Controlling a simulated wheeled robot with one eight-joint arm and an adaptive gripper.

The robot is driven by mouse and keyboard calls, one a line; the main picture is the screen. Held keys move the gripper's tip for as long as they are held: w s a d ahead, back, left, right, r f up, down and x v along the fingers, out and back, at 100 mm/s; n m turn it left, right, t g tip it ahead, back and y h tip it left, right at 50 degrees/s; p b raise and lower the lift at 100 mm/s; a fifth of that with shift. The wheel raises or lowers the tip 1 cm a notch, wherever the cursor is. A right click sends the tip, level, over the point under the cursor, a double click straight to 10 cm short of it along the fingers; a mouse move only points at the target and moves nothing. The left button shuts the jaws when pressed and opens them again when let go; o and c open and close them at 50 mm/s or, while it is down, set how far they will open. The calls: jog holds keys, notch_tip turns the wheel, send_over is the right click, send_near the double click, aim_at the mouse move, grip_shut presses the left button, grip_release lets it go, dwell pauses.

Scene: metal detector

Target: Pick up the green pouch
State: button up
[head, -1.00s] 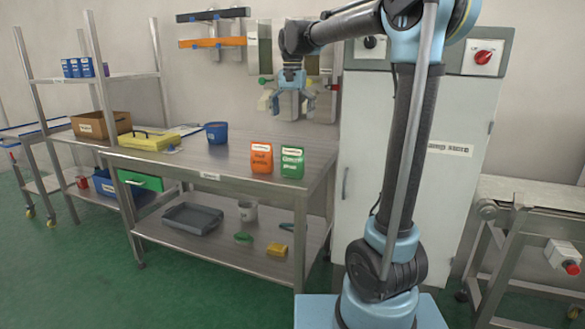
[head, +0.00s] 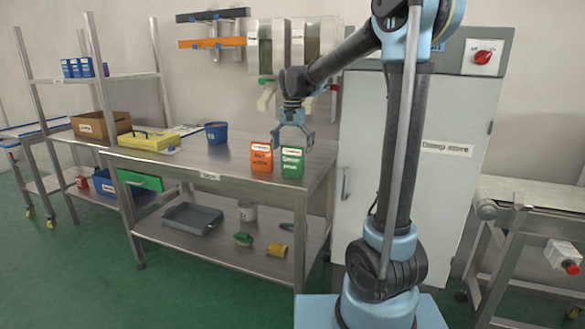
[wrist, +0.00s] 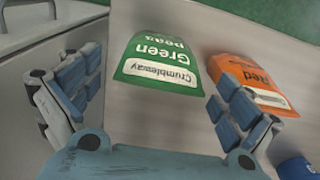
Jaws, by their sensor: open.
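The green pouch (head: 292,163) stands upright on the steel table at its right end, with a white label reading green peas. In the wrist view the green pouch (wrist: 162,62) lies ahead between my fingers, its label upside down. My gripper (head: 292,142) is open and empty, just above the pouch in the head view, with its fingers pointing down. In the wrist view my gripper (wrist: 155,105) shows its blue fingers spread wide to either side. I cannot tell if a finger touches the pouch.
An orange pouch (head: 261,158) stands close to the left of the green one; it also shows in the wrist view (wrist: 250,82). A blue tub (head: 216,132) and a yellow case (head: 148,140) are further left. The steel table (head: 215,165) is clear in front.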

aim_at(292, 159)
jog(key=shift+w+f, duration=0.15)
jog(key=shift+f, duration=2.1)
jog(key=shift+c, duration=0.3)
jog(key=c, duration=1.2)
